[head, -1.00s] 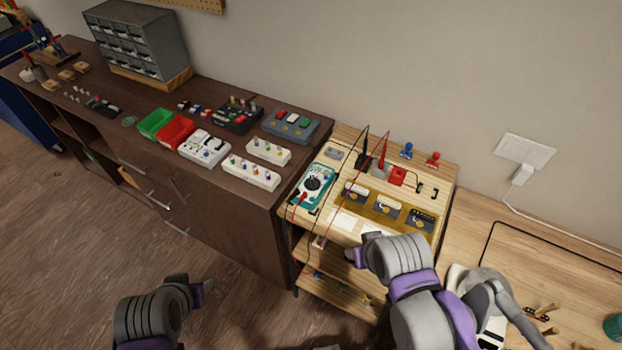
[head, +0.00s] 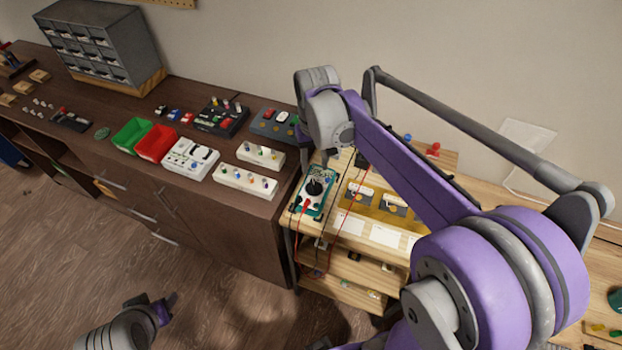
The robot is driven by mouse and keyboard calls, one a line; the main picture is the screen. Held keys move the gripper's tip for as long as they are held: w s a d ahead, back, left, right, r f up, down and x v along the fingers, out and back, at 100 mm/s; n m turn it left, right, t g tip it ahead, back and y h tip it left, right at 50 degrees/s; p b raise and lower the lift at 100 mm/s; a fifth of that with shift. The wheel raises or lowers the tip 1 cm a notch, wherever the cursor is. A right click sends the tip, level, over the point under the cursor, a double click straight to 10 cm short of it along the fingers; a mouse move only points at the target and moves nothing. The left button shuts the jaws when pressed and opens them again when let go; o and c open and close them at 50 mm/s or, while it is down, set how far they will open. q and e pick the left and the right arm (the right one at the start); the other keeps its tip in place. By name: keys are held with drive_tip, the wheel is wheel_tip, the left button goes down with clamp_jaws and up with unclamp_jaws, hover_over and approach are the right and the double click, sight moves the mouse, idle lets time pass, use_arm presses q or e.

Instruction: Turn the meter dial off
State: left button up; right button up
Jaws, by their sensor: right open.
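The meter (head: 326,208) is a teal and white multimeter lying on the wooden bench top, with a red lead at its near end. Its dial is largely hidden by the dark fingers of my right gripper (head: 316,185), which points down over the meter's face. The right gripper is open; whether its fingers touch the dial or sit just above it cannot be told. The dial's setting cannot be read. My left gripper (head: 166,306) is low at the bottom left, over the floor and away from the meter; its jaw opening is unclear.
Black and red test leads run beside the meter. The dark cabinet at left holds a green bin (head: 131,134), a red bin (head: 156,144) and a white knob strip (head: 245,181) close by. My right arm covers much of the wooden bench.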

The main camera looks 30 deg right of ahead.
sight(314, 185)
wheel_tip(314, 185, down, 8)
drive_tip(key=shift+r, duration=0.1)
drive_tip(key=shift+c, duration=0.3)
clamp_jaws()
